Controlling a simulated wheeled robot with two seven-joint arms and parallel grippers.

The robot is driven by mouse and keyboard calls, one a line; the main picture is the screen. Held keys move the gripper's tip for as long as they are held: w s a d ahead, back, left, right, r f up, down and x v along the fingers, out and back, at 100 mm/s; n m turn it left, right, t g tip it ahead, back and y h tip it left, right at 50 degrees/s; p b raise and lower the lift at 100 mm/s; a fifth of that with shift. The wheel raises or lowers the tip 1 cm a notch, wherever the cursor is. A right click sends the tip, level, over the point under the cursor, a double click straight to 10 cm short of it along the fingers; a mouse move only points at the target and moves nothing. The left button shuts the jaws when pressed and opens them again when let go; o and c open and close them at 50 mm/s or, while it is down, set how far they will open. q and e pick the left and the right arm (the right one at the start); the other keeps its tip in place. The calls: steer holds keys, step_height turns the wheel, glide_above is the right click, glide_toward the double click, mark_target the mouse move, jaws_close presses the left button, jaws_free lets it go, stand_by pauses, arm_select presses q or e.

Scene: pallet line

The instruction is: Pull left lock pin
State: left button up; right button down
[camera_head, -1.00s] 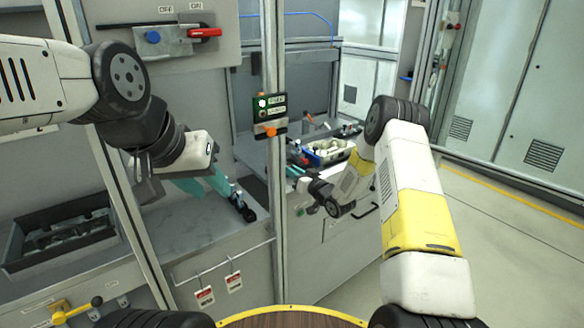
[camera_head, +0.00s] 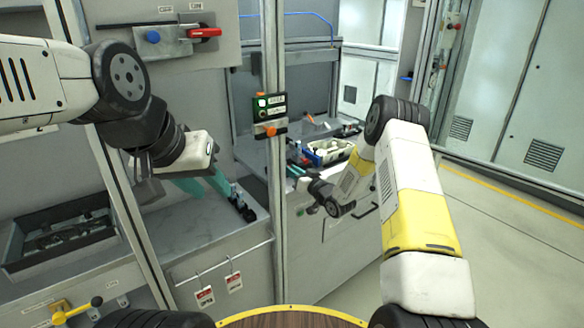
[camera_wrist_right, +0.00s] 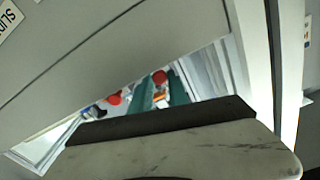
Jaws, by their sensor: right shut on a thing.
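My left gripper (camera_head: 212,190), with teal fingers, hangs over the grey bench at left. Its fingers look spread, and I see nothing between them. My right gripper (camera_wrist_right: 163,88) shows its two teal fingers in the right wrist view, reaching past a grey panel edge. A red-topped part (camera_wrist_right: 160,77) with a white and orange lower piece sits between them, and the fingers are shut on it. A second red round part (camera_wrist_right: 114,98) is just left of the fingers. I cannot tell which part is the left lock pin.
A grey upright post (camera_head: 275,150) with a button box (camera_head: 268,113) stands between the arms. A dark tray (camera_head: 20,262) lies at far left, and a yellow lever bracket (camera_head: 62,312) is below it. A grey panel (camera_wrist_right: 110,50) crowds the right wrist view. Open floor is at right.

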steer(key=shift+v, duration=1.5)
steer(key=c, duration=1.3)
jaws_free()
steer(key=shift+o, duration=0.2)
steer(key=shift+s+d, duration=0.1)
steer(key=shift+s, duration=0.05)
steer(key=v, duration=0.7)
steer(key=shift+s+d, duration=0.2)
steer(key=shift+s, duration=0.05)
